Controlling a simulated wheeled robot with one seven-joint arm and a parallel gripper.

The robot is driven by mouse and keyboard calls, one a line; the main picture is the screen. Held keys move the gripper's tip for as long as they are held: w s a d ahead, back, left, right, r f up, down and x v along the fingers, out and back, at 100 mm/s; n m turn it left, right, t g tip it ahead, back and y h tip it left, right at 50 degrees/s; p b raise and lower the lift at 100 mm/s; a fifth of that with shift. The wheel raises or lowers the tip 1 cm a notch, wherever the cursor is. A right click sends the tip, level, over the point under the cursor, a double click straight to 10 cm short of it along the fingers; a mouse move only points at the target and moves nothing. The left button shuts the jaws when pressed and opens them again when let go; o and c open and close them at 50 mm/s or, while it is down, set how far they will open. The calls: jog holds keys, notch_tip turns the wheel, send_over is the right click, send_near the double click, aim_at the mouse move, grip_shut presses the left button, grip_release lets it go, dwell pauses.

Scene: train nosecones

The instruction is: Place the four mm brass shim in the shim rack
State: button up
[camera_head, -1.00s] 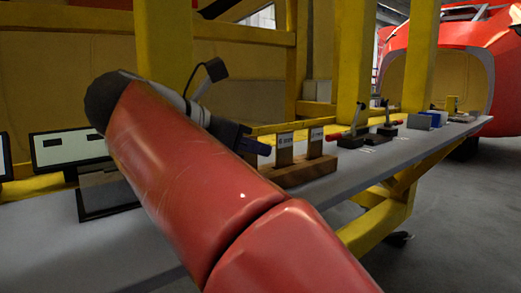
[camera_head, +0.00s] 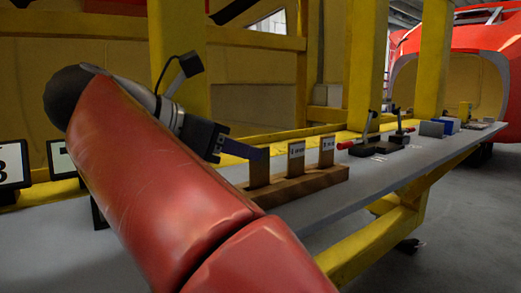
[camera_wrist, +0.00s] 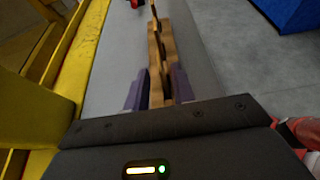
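The shim rack (camera_head: 300,186) is a wooden base with upright wooden posts on the grey bench, and two posts show white labels too small to read surely. It also shows in the wrist view (camera_wrist: 168,52), running away from my gripper. My gripper (camera_head: 258,153) is at the near left post, its fingertips close to the post's top. In the wrist view its two purple fingers (camera_wrist: 159,82) stand apart, with brown wood-coloured material between or beyond them; I cannot tell whether they touch it. I cannot make out the brass shim in either view.
The grey bench (camera_head: 360,190) runs to the right, with red-handled clamps (camera_head: 375,143) and blue and grey blocks (camera_head: 446,125) beyond the rack. Yellow posts (camera_head: 365,65) stand behind. Number displays (camera_head: 12,165) stand at the left. My red arm covers much of the bench.

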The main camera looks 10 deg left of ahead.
jog(key=p+v, duration=0.2)
jog(key=v, duration=0.4)
jog(key=shift+p, duration=0.35)
jog(key=shift+s, duration=0.15)
